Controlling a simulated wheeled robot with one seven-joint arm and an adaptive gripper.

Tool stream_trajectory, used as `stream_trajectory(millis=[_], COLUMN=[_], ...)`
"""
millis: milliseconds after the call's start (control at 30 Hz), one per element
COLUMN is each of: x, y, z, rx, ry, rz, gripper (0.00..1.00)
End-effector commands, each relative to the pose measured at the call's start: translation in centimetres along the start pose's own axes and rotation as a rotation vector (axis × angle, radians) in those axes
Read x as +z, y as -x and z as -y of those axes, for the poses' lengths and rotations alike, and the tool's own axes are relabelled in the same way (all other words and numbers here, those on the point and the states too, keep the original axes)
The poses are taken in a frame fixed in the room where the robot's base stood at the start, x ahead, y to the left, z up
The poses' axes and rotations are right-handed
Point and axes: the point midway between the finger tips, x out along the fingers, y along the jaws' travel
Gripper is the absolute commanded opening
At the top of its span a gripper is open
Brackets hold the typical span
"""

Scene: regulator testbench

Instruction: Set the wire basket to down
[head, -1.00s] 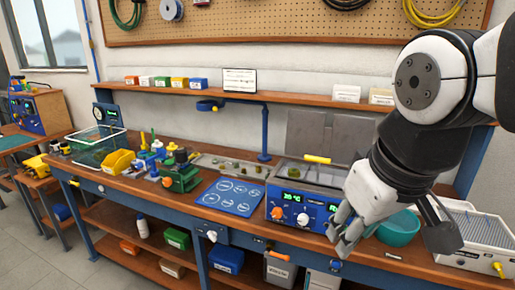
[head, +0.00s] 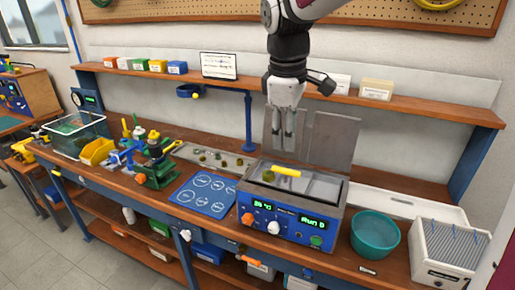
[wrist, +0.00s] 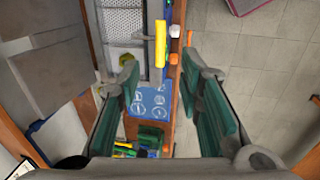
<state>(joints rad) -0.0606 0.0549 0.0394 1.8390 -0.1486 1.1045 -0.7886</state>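The wire basket (head: 318,184) sits at the open top of a blue bath unit (head: 283,221). Its yellow handle (head: 287,172) stands at the left part of the opening. How deep the basket sits is hard to tell. The handle shows upright in the wrist view (wrist: 160,43), with grey mesh beside it. My gripper (head: 283,135) points down above and behind the handle in the head view, apart from it. In the wrist view my gripper (wrist: 165,88) has its teal finger pads wide apart, with nothing between them.
Grey lid panels (head: 331,142) stand raised behind the bath. A teal bowl (head: 375,235) and a white rack (head: 444,253) are at right. A blue mat (head: 205,193) and green-and-blue fixtures (head: 155,170) are at left. A shelf (head: 420,107) runs behind.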

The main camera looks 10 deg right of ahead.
Motion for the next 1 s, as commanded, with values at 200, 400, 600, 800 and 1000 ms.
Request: stream_trajectory(millis=[200,400,600,800,1000], x=[0.2,0.1,0.1,0.1,0.1], y=[-4.2,-8.1,-11.0,-12.2,-12.4], z=[0.2,0.2,0.1,0.1,0.1], rx=[-0.004,-0.004,-0.003,-0.001,0.000], ry=[-0.002,-0.002,-0.003,-0.003,-0.003], rz=[0.004,0.003,0.003,0.001,0.000], gripper=[0.33,0.33,0.33,0.33,0.33])
